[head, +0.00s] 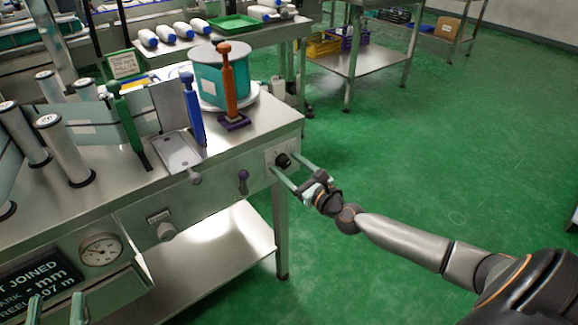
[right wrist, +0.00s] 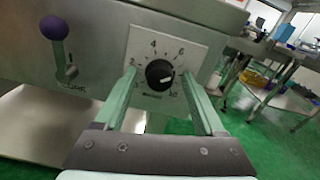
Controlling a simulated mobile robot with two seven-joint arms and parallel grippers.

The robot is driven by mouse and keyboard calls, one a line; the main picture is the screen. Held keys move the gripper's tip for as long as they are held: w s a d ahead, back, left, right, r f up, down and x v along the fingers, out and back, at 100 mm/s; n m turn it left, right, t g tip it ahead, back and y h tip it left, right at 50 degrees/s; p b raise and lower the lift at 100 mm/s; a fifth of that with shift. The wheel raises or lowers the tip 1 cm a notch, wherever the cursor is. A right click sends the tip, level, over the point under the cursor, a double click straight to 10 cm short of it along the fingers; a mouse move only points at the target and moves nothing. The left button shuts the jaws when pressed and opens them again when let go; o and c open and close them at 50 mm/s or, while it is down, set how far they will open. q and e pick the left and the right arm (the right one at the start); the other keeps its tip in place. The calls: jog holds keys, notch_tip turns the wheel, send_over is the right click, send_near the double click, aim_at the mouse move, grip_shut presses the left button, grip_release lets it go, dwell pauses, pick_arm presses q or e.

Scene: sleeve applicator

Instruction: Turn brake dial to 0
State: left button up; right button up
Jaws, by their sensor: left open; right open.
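The brake dial is a black round knob (right wrist: 159,75) on a pale square plate (right wrist: 190,52) with numbers around it, in the right wrist view. A light mark on the knob points to the right, but I cannot tell the exact number. In the head view the dial (head: 283,160) sits at the right end of the machine's front panel. My right gripper (right wrist: 158,70) is open, its green fingers on either side of the knob, seemingly without gripping it. My left gripper (head: 56,301) is open and empty at the bottom left of the head view.
A purple-knobbed lever (right wrist: 54,30) stands left of the dial. On the machine top are a teal reel (head: 208,84), orange, blue and green handles, and several grey rollers. A round gauge (head: 100,249) is on the front panel.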

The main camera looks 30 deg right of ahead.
grip_shut()
dwell(0.4)
